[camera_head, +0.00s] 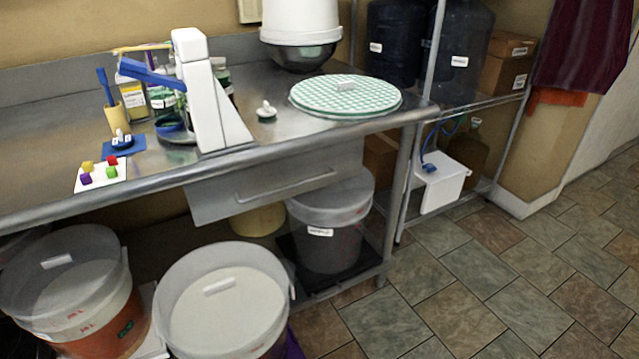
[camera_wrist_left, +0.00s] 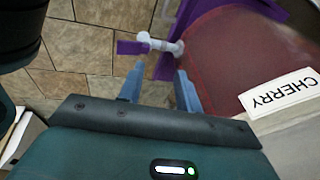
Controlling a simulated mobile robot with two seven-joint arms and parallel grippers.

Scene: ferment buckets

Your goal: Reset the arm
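My left gripper (camera_wrist_left: 158,88) shows in the left wrist view, with two blue fingers spread apart and nothing seen between them. Just beyond the fingertips is a white spigot (camera_wrist_left: 158,43) with a purple lever (camera_wrist_left: 131,48). Right of it is a bucket with dark red contents (camera_wrist_left: 230,55) and a label (camera_wrist_left: 280,93) reading CHERRY. I cannot tell whether a finger touches the spigot. Neither gripper shows in the head view, and my right gripper is in no view.
In the head view, lidded buckets (camera_head: 222,310) (camera_head: 68,290) stand at the front, below the steel counter (camera_head: 280,148). Another bucket (camera_head: 330,235) stands under the counter. A wire shelf (camera_head: 480,100) is at the right. The tiled floor (camera_head: 480,280) at lower right is clear.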

